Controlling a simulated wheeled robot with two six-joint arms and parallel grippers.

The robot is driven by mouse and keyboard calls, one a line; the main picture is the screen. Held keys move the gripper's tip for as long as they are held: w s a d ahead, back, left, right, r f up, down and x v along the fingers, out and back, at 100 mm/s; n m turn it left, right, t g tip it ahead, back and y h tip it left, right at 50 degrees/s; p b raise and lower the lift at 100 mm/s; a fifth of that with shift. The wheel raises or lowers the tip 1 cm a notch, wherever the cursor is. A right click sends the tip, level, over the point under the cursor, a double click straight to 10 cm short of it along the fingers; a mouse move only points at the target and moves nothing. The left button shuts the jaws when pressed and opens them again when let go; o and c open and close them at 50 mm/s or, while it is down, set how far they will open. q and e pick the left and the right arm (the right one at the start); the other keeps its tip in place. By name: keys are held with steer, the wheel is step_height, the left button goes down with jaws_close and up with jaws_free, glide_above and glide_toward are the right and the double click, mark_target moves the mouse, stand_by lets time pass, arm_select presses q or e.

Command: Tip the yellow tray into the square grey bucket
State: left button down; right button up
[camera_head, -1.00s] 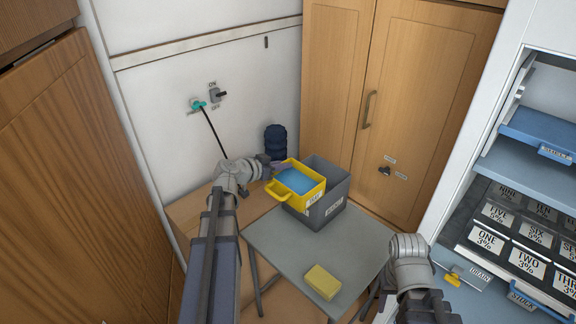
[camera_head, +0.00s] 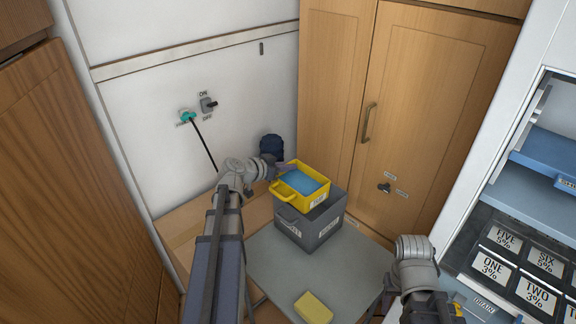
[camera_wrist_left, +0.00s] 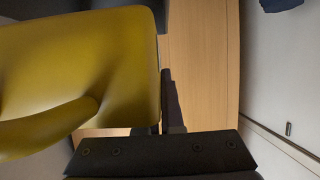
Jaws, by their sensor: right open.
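The yellow tray (camera_head: 288,189) has blue contents and looks roughly level in the head view. It is at the top of the square grey bucket (camera_head: 320,231), over its back part. I cannot tell whether tray and bucket touch. My left gripper (camera_head: 281,168) is shut on the tray's back left side. In the left wrist view the tray (camera_wrist_left: 90,60) fills the left, with a dark finger against its wall. The bucket's inside is mostly hidden by the tray. My right gripper (camera_head: 387,284) is open, partly hidden beside my right wrist.
The bucket stands on a grey table (camera_head: 275,265), with a yellow block (camera_head: 313,307) near its front. A dark blue object (camera_head: 272,147) is behind the tray. A wooden cabinet (camera_head: 335,100) stands behind, and a shelf unit with labelled bins (camera_head: 493,267) is at right.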

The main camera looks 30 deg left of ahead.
arm_select(q)
steer(key=shift+s+r+g+y+p, duration=0.1)
steer(key=shift+g+y+p, duration=0.4)
steer(key=shift+g+p, duration=1)
steer(key=shift+g+y+p, duration=0.4)
steer(key=shift+g+p, duration=0.4)
steer(key=shift+p, duration=1.45)
steer(key=shift+g+y+p, duration=0.5)
steer(key=shift+g+p, duration=0.9)
steer(key=shift+p, duration=0.05)
steer(key=shift+g+p, duration=0.45)
steer(key=shift+g, duration=0.05)
steer(key=shift+w+g+y+p, duration=0.45)
steer(key=shift+g+y+p, duration=0.15)
steer(key=shift+g, duration=0.6)
steer(key=g, duration=0.1)
steer(key=g+y, duration=0.1)
steer(key=f+g+b, duration=0.1)
steer(key=g, duration=0.1)
steer(key=shift+w+d, duration=0.2)
steer(key=shift+w, duration=0.2)
steer(key=shift+w+f+g+y+b, duration=0.1)
steer(key=shift+g+y+b, duration=0.4)
steer(key=shift+g, duration=0.2)
steer(key=shift+w+d+g+b, duration=0.1)
steer(key=shift+d+g+b, duration=0.05)
steer(key=shift+g+b, duration=0.55)
